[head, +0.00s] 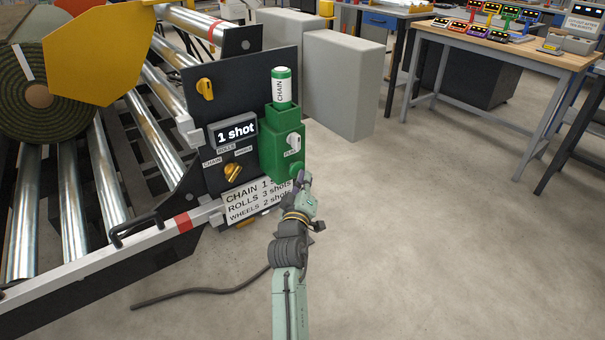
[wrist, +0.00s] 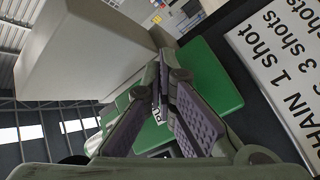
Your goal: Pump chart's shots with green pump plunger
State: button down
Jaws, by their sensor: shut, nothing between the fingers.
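The green pump (head: 283,142) is fixed to a dark panel (head: 225,110), with a canister labelled CHAIN (head: 282,90) upright on top. A small green round part (head: 296,171), apparently the plunger, shows low on the pump, partly hidden by my gripper. The chart (head: 245,203) below reads CHAIN 1, ROLLS 3 shots, WHEELS 2 shots; my gripper covers part of it. It also shows in the wrist view (wrist: 285,60). The display (head: 235,133) reads "1 shot". My gripper (head: 304,181) is shut and empty at the pump's lower front; contact cannot be told. In the wrist view its fingers (wrist: 163,62) overlap the green body (wrist: 208,78).
Metal rollers (head: 105,175) and a turf roll (head: 38,90) lie left. Grey boxes (head: 345,85) stand behind.

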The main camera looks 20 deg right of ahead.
jog(key=shift+s+d+p, duration=0.2)
jog(key=shift+s+p, duration=0.3)
jog(key=shift+s, duration=0.2)
jog(key=shift+s+d+p, duration=0.2)
jog(key=shift+s+p, duration=0.25)
jog(key=shift+s, duration=0.25)
jog(key=s+p, duration=0.1)
jog(key=s+d+p, duration=0.1)
jog(key=s+p, duration=0.2)
jog(key=shift+s+d+p, duration=0.35)
jog(key=shift+p, duration=0.05)
